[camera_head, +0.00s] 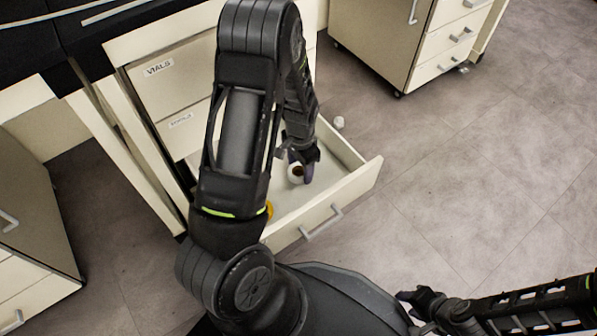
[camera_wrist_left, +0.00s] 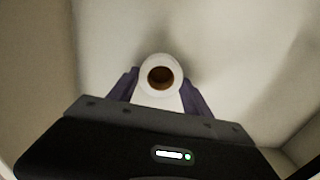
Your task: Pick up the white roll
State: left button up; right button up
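The white roll (camera_head: 296,173) is in the open drawer (camera_head: 350,190), with its dark brown core hole facing up. The left wrist view shows it closely, the white roll (camera_wrist_left: 160,97) sitting between two purple fingers. My left gripper (camera_head: 298,162) reaches down into the drawer. Its fingers lie against both sides of the roll, with no visible gap in the left wrist view (camera_wrist_left: 160,92). The roll's underside is hidden, so I cannot tell whether it touches the drawer floor. My right gripper (camera_head: 421,299) is at the lower right, away from the drawer; its finger opening is unclear.
The drawer's walls surround my left gripper. A yellow item (camera_head: 269,210) is partly hidden behind my arm. Closed drawers labelled VIALS (camera_head: 158,68) stand above it. Another cabinet (camera_head: 395,45) stands behind; the floor at right is clear.

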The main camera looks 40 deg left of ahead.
aim_at(301, 169)
pick_arm(q)
jog(key=c, duration=0.9)
jog(key=shift+r, duration=0.1)
notch_tip(301, 169, up, 10)
jog(key=p, duration=0.4)
jog(key=shift+p, duration=0.3)
